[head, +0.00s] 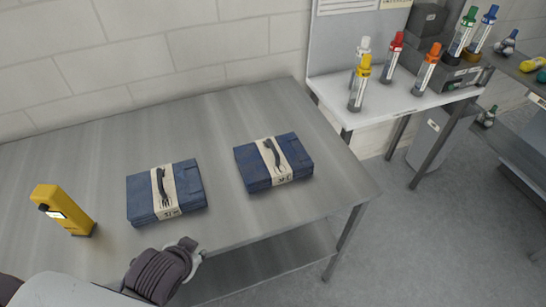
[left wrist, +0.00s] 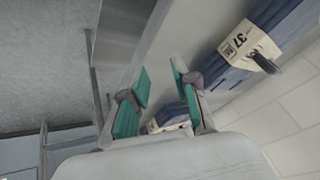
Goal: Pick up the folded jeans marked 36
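Two folded blue jeans with cream paper bands lie flat on the grey metal table (head: 110,115). The right one (head: 247,168) has a small band label that seems to read 36. The left one (head: 143,198) is marked 37, and its 37 label shows clearly at the upper right of the left wrist view (left wrist: 284,22). Another banded jeans (left wrist: 170,116) shows partly behind the fingers there. My left gripper (head: 192,254) is at the table's front edge, nearer than the left jeans. Its teal fingers (left wrist: 160,72) are apart with nothing held between them. My right gripper is not seen.
A yellow handheld device (head: 63,209) stands at the table's left. Several colour-capped bottles, one yellow (head: 360,84), stand on a white side table (head: 395,100) at the back right. A white block wall (head: 150,50) is behind. The table's right end is clear.

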